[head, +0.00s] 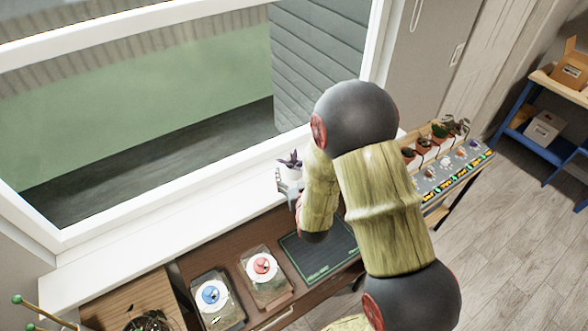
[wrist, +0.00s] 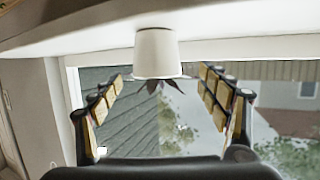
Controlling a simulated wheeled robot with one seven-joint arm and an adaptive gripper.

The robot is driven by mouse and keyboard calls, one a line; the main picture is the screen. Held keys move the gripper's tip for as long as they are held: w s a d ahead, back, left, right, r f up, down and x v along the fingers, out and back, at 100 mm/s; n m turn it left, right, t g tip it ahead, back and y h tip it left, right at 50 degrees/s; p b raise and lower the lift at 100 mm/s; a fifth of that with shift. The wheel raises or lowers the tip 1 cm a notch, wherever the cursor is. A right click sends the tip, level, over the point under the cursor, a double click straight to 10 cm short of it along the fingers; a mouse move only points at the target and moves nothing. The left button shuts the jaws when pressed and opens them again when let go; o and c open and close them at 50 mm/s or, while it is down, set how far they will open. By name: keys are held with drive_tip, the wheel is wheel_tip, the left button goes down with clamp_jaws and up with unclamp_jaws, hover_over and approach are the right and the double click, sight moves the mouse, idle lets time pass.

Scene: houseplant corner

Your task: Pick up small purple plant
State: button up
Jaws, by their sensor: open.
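The small purple plant (head: 290,160) stands upright in a white pot on the windowsill in the head view. In the wrist view, which is upside down, its white pot (wrist: 157,53) is at the top middle, with dark purple leaves (wrist: 155,86) pointing down in the picture. My gripper (wrist: 161,75) is open, with one finger on each side of the pot and a gap on both sides. I cannot tell how deep the pot is between the fingers. In the head view my gripper (head: 284,186) is at the pot, partly hidden by my arm.
The white windowsill (head: 130,240) runs along the window. Below it, a dark bench holds a blue-centred item (head: 211,296), a red-centred item (head: 262,267) and a green mat (head: 322,254). Several potted plants (head: 439,132) stand to the right, behind a grey mat. A blue shelf (head: 545,143) is further right.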

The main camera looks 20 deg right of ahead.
sight(293, 161)
drive_tip(key=shift+d+x, duration=0.2)
drive_tip(key=shift+x, duration=2.75)
drive_tip(key=shift+c, duration=0.9)
drive_tip(key=c, duration=1.1)
drive_tip(key=shift+r, duration=0.2)
drive_tip(key=shift+c, duration=0.7)
